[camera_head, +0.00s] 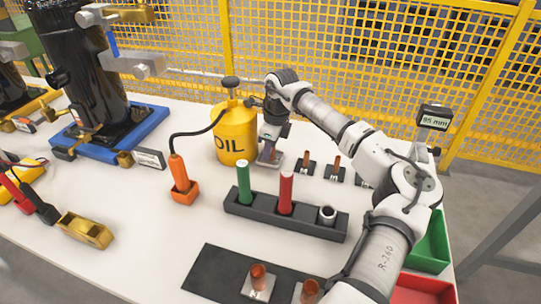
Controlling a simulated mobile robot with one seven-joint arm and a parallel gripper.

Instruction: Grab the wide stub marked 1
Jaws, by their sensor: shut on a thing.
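My gripper (268,152) points down just right of the yellow oil can. It is shut on a copper stub in a dark holder at the left end of a row. The fingers hide most of this stub, and I cannot read its mark. To its right, two copper stubs, one (307,159) and another (336,162), stand upright in small dark holders with pale labels. At the front, two wider-looking copper stubs, one (258,275) and another (309,291), stand on pale plates on a dark mat (212,269). Their marks are too small to read surely.
The yellow oil can (236,135) stands close left of my gripper. A dark rack (262,206) with green and red handles lies in front. An orange tool (181,178) stands left. Green (432,250) and red (420,289) bins are at right. A yellow fence (330,60) is behind.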

